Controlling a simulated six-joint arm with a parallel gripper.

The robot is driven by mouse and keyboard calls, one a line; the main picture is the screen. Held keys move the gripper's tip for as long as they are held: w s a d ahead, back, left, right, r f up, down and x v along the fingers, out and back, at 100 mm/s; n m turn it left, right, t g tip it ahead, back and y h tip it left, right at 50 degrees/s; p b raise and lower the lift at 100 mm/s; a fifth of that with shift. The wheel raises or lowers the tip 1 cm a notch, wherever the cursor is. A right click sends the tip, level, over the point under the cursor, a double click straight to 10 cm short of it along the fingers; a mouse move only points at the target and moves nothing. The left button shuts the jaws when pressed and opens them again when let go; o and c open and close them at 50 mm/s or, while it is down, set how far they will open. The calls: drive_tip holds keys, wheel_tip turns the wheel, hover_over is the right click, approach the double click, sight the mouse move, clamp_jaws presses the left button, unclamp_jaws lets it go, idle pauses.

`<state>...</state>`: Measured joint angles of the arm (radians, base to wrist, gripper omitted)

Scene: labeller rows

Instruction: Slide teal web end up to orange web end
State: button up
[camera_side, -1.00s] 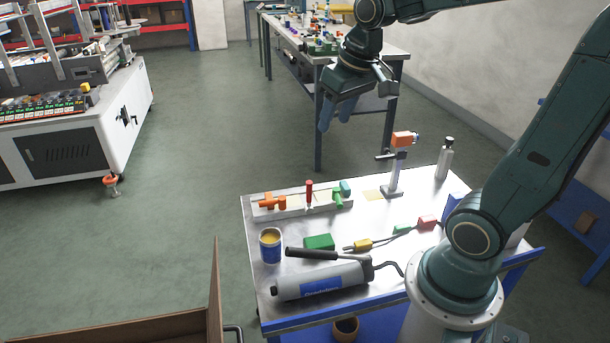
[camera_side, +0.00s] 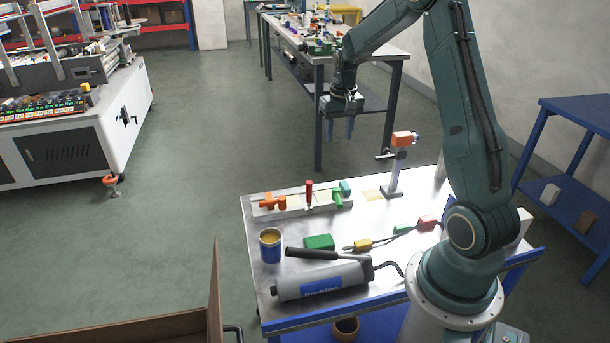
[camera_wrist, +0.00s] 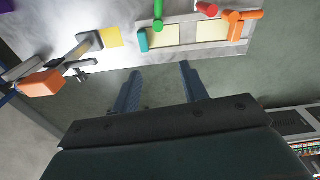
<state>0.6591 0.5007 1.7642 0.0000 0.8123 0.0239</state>
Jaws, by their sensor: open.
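A pale splice board (camera_side: 275,210) lies along the far edge of the bench; it also shows in the wrist view (camera_wrist: 190,50). In the wrist view, one cream web piece (camera_wrist: 166,36) lies beside a teal block (camera_wrist: 143,41) and a green clamp (camera_wrist: 158,14). Another cream web piece (camera_wrist: 212,31) lies beside the orange clamp (camera_wrist: 238,22). A gap separates the two pieces, with a red-handled part (camera_wrist: 207,9) near it. In the side view the teal block (camera_side: 346,187) is at the board's right end. My gripper (camera_side: 341,132) is open and empty, above and beyond the board.
An orange-headed stand (camera_side: 398,165) rises right of the board, near a yellow square (camera_side: 373,194). A blue can (camera_side: 270,247), green block (camera_side: 319,242), grey cylinder tool (camera_side: 320,281) and cabled connectors (camera_side: 362,244) occupy the front of the bench. Space above the board is clear.

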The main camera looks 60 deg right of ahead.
drive_tip(key=m, duration=0.1)
hover_over(345, 185)
wheel_tip(345, 185, down, 6)
drive_tip(key=shift+d+f+g, duration=0.1)
drive_tip(key=shift+f+g, duration=0.1)
drive_tip(key=shift+g, duration=0.1)
drive_tip(key=shift+f, duration=6.85)
drive_tip(key=shift+c, duration=0.2)
